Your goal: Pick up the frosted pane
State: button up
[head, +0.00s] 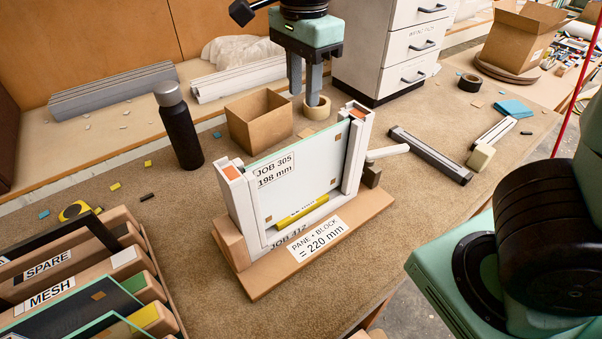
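A pale, whitish pane (293,190) with a greenish edge stands upright in a white frame on a wooden stand. It looks frosted and has a label "JOB 305 198 mm". A yellow block (302,210) lies along its lower edge. More panes (75,308) with green edges stand in a wooden rack at the lower left; they look dark and see-through. My gripper (305,92) points down behind the framed pane, apart from it. Its two grey fingers stand slightly apart with nothing seen between them.
The wooden stand (260,285) bears a label "PANE + BLOCK = 220 mm". Behind it are a cardboard box (258,120), a tape roll (317,108) close to my fingertips and a black bottle (178,125). Dark and white profiles (430,155) lie to the right. The bench front is mostly clear.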

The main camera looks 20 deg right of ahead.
aim_at(302, 142)
notch_tip(302, 142, down, 12)
jog(key=shift+a+p, duration=0.1)
jog(key=shift+p, duration=0.85)
grip_shut()
jog(key=shift+r, duration=0.1)
dwell(0.9)
